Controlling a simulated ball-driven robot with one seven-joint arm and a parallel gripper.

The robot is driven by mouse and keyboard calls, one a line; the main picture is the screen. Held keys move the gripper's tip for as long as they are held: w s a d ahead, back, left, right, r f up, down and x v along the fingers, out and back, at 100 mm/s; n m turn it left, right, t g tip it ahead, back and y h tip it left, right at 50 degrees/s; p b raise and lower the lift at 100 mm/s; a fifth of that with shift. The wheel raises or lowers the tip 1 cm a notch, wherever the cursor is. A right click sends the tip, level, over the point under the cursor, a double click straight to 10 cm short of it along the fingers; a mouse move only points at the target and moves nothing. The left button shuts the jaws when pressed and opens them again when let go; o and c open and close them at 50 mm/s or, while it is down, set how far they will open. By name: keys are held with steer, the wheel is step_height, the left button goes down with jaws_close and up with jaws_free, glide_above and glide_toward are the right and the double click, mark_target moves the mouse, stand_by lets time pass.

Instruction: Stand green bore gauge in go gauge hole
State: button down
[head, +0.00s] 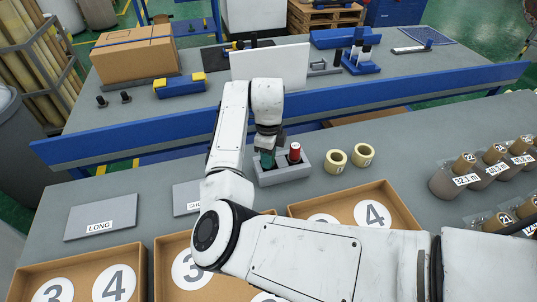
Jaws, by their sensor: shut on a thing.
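The green bore gauge (266,161) shows as a small dark green piece below my gripper (269,146). My gripper points down and is shut on it; the fingers are small and partly dark in this view. The gauge is over the left part of a grey gauge block (283,174). Its lower end is hidden, so I cannot tell whether it is in the hole or just above it. A red bore gauge (295,151) stands upright in the right part of the same block. No writing on the block is readable.
Two pale yellow rings (336,162) lie right of the block. Open cardboard trays (372,193) with numbered discs line the front edge. Grey plates, one marked LONG (101,218), lie at left. Wrapped rolls (449,182) with length labels stand at right. A blue rail (150,146) runs behind.

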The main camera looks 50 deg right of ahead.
steer(key=c, duration=0.7)
jaws_free()
step_height(320, 180, up, 11)
steer(key=shift+f+b, duration=0.1)
steer(key=shift+b, duration=0.4)
steer(key=shift+f, duration=0.1)
